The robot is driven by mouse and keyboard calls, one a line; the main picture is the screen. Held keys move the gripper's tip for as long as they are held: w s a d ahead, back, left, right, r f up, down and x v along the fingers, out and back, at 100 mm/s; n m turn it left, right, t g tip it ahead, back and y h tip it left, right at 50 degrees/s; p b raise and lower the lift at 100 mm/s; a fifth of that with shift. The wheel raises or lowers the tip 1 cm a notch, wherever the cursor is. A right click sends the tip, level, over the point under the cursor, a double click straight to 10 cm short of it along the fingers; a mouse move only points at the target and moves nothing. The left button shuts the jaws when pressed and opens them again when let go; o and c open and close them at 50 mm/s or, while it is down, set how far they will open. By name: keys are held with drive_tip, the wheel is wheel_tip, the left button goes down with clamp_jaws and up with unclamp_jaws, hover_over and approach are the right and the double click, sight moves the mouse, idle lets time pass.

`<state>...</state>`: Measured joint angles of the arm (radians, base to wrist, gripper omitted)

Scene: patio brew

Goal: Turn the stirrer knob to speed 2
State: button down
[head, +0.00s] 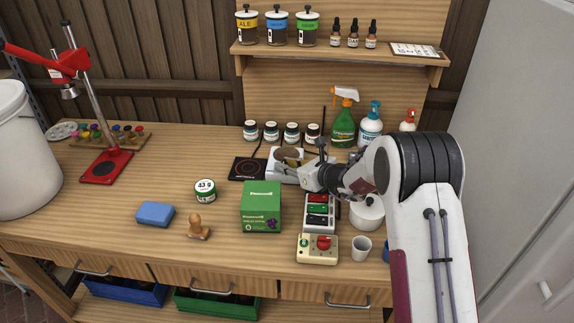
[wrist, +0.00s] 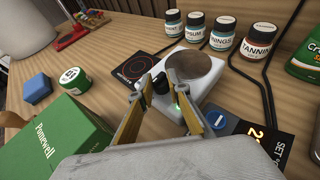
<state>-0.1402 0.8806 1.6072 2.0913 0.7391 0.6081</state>
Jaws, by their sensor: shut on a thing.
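The white stirrer (head: 272,162) stands near the back middle of the bench, with a round grey-brown top. In the wrist view the stirrer (wrist: 210,91) lies just ahead of my gripper. Its small black knob (wrist: 161,83) is on the near side, with a green light beside it. My gripper (wrist: 165,88) has its two fingers on either side of the knob and is shut on it. In the head view my gripper (head: 277,177) reaches in from the right and hides the knob. The knob's pointer and speed marks cannot be read.
A black hot plate (head: 248,168) sits left of the stirrer, small jars (head: 271,132) behind it. A green box (head: 261,207) stands in front. A dark card (wrist: 262,145) reading "SET" lies at the right. A green spray bottle (head: 343,128) stands behind right.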

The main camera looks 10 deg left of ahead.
drive_tip(key=c, duration=1.9)
unclamp_jaws()
drive_tip(key=v, duration=1.2)
